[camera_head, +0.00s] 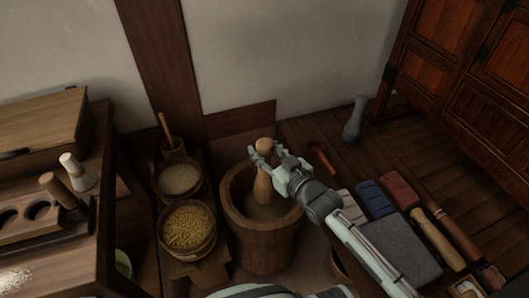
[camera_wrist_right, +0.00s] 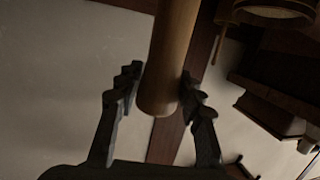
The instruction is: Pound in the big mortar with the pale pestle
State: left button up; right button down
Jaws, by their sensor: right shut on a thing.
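The big wooden mortar (camera_head: 262,245) stands on the floor at the middle of the head view. The pale pestle (camera_head: 262,188) stands roughly upright with its lower part inside the mortar's mouth. My right gripper (camera_head: 265,157) reaches in from the lower right and is shut on the pestle near its knobbed top. In the right wrist view the pestle (camera_wrist_right: 168,65) runs between the fingers (camera_wrist_right: 155,105). Whether the pestle's foot touches the mortar's bottom is hard to tell. My left gripper is not in view.
Left of the mortar are a bowl of yellow grain (camera_head: 187,227) and a bowl of pale grain (camera_head: 179,179). A wooden bench (camera_head: 70,275) stands further left. A grey pestle (camera_head: 355,120) stands near the wall. A grey slab (camera_head: 402,250) and brown rollers (camera_head: 440,238) lie at right.

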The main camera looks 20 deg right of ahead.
jog(key=shift+r, duration=0.2)
notch_tip(320, 180, down, 7)
jog(key=b, duration=0.4)
jog(key=shift+w, duration=0.1)
jog(key=shift+f, duration=0.3)
jog(key=shift+f+b, duration=0.45)
jog(key=shift+r+p, duration=0.4)
jog(key=shift+p, duration=0.1)
notch_tip(320, 180, up, 5)
jog(key=p, duration=0.4)
jog(key=shift+r+p, duration=0.1)
jog(key=shift+p, duration=0.2)
jog(key=shift+r+b, duration=0.35)
jog(key=shift+r, duration=0.7)
